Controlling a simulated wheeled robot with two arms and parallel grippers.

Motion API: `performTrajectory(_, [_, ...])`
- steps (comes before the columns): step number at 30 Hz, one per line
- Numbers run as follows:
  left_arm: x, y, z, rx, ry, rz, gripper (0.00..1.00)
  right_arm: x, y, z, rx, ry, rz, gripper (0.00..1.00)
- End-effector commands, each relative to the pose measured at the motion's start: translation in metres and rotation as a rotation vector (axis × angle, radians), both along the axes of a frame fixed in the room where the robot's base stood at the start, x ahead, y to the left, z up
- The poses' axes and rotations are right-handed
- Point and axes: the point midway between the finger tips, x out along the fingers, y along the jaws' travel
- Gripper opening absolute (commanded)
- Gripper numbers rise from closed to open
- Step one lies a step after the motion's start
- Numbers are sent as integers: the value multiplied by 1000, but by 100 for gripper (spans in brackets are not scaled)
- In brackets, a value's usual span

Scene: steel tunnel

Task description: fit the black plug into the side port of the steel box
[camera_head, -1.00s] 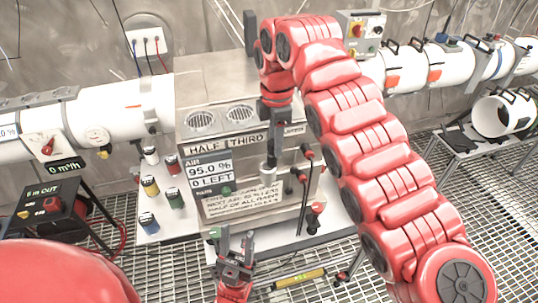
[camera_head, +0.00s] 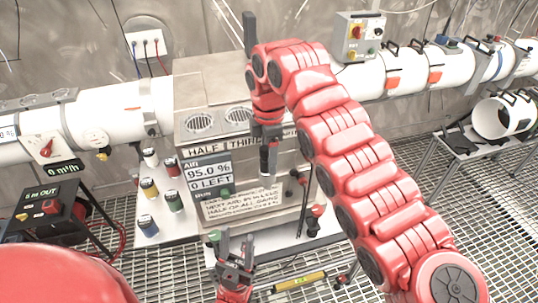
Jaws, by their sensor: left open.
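The steel box (camera_head: 190,110) stands at the centre, with round vents on top and a front panel reading "AIR 95.0 %" and "0 LEFT". My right gripper (camera_head: 266,158) points down in front of the box's front face, right of the display. It is seen edge-on, so I cannot tell whether its fingers hold anything. I cannot clearly make out the black plug or the side port; my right arm covers part of the box's right side. My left gripper (camera_head: 235,243) is open and empty, pointing up in front of the box's lower front edge.
Several small coloured canisters (camera_head: 175,198) stand on the white board left of the box. Dark rods with red parts (camera_head: 313,212) stand at the box's right. A yellow cylinder (camera_head: 300,281) lies low at the front. White pipes run along the wall.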

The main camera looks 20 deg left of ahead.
Motion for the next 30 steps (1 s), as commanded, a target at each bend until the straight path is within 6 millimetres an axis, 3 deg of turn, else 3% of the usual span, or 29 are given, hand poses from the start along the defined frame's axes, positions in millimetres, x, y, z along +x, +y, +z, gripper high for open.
performTrajectory(8, [0, 0, -1, 0, 0, 0, 48, 1, 0, 4, 0, -4, 0, 60])
performTrajectory(16, [0, 0, -10, 0, 0, 0, 48, 0, 1, 26, 1, -4, 2, 60])
performTrajectory(18, [0, 0, 13, 0, 0, 0, 48, 0, 1, 49, 1, -3, 1, 60])
performTrajectory(22, [0, 0, 34, 0, 0, 0, 48, 0, 1, 69, 1, -3, 1, 60])
performTrajectory(30, [0, 0, 44, 0, 0, 0, 48, 0, 0, 78, 1, -3, 1, 60])
